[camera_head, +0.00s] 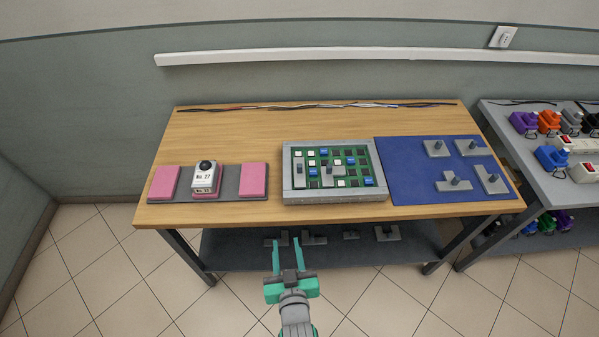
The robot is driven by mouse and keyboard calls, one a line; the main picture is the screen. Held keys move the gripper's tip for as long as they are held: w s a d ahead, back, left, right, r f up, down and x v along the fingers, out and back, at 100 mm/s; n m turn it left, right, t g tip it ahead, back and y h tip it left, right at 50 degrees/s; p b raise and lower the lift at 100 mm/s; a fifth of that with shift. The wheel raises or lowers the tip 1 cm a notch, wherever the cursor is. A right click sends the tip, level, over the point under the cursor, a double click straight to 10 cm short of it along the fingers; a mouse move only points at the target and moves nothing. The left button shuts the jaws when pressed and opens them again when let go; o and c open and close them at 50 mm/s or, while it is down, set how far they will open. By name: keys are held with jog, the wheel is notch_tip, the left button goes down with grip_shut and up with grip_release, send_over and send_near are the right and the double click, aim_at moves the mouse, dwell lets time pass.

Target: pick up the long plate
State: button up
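Several grey plates with dark knobs lie on a blue mat (407,190) at the right of the wooden table. They include a back left plate (432,153), a back right plate (480,151), a front middle plate (460,186) and a front right plate (497,186). Another grey knobbed plate (327,180) sits on the green board in the grey tray (335,198). I cannot tell for sure which one is the long plate. My gripper (287,243) is open and empty, in front of the table and away from these plates.
More grey knobbed plates (387,238) lie on the dark lower shelf (335,257). A grey strip with pink pads (253,180) and a white labelled device (205,180) is at the left. Cables (310,106) run along the back; another table (540,160) stands at right.

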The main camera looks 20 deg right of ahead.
jog(key=m+g+h, duration=0.1)
send_near(300, 168)
jog(key=x, duration=0.5)
jog(key=shift+w+d+f, duration=0.15)
jog(key=shift+w+d, duration=0.1)
jog(key=shift+x, duration=2.6)
jog(key=shift+w+a, duration=0.1)
jog(key=shift+a, duration=0.1)
grip_shut()
